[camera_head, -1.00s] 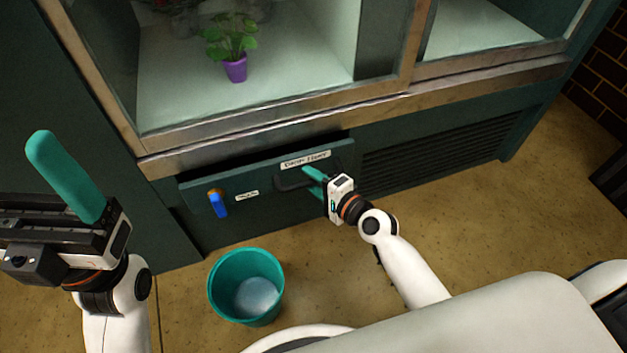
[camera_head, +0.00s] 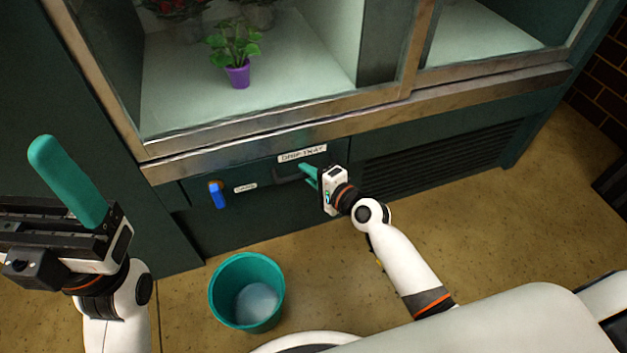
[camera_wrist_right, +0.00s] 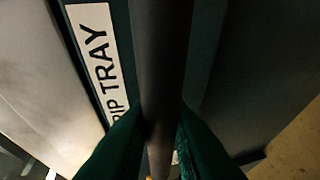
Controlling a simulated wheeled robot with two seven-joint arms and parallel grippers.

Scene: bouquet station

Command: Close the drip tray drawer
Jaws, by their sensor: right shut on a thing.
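The drip tray drawer (camera_head: 262,180) is a dark green front low in the cabinet, with a "DRIP TRAY" label (camera_head: 302,153) and a dark bar handle (camera_head: 285,178). Its front looks about level with the cabinet face. My right gripper (camera_head: 309,176) is at the handle's right part. In the right wrist view its green fingers are shut on the dark handle bar (camera_wrist_right: 163,70), beside the label (camera_wrist_right: 98,55). The fingers hide part of the handle. My left gripper (camera_head: 68,180) is at the far left, away from the drawer; one green finger shows and its opening is unclear.
A teal bucket (camera_head: 247,291) stands on the floor below the drawer. A blue-handled valve (camera_head: 217,195) is on the left of the front. A vent grille (camera_head: 440,160) is to the right. A potted plant (camera_head: 237,75) stands behind glass above.

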